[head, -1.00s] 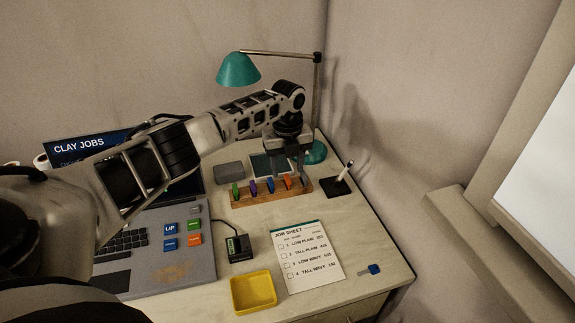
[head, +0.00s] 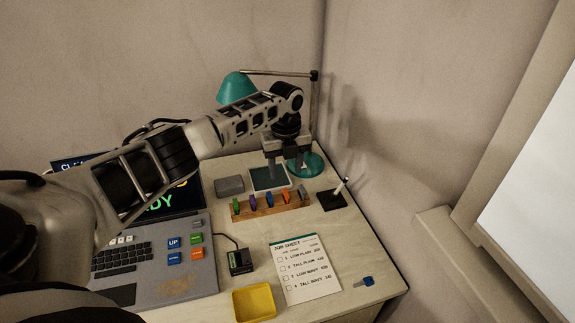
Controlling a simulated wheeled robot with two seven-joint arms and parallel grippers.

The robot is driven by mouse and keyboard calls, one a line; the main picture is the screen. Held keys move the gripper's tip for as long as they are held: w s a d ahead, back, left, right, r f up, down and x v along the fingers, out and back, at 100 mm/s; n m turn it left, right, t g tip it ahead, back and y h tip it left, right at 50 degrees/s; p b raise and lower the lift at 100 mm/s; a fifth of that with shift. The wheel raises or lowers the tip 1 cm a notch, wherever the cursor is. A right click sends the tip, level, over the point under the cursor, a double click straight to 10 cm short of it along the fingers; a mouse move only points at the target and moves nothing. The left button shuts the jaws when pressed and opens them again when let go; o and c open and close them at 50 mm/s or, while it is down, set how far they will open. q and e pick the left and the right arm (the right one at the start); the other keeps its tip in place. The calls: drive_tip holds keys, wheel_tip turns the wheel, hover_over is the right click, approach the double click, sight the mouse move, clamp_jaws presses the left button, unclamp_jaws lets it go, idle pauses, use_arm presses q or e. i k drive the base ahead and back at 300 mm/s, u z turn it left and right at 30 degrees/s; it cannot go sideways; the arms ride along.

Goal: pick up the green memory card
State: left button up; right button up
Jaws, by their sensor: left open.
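The green memory card (head: 236,207) stands upright at the left end of a wooden rack (head: 268,212) on the desk. Purple (head: 253,203), blue (head: 269,199), orange (head: 285,197) and grey (head: 301,191) cards stand to its right in the same rack. My left gripper (head: 287,168) is open and appears empty. It is above and behind the right half of the rack, apart from the green card. My right gripper is not in view.
A teal lamp (head: 237,87) stands behind my arm. A pen stand (head: 332,201) is right of the rack. A grey block (head: 229,185), black reader (head: 240,261), yellow tray (head: 255,303), job sheet (head: 308,268), blue key-like item (head: 364,282) and laptop (head: 170,275) surround it.

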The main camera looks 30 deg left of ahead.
sight(235, 204)
drive_tip(key=k, duration=1)
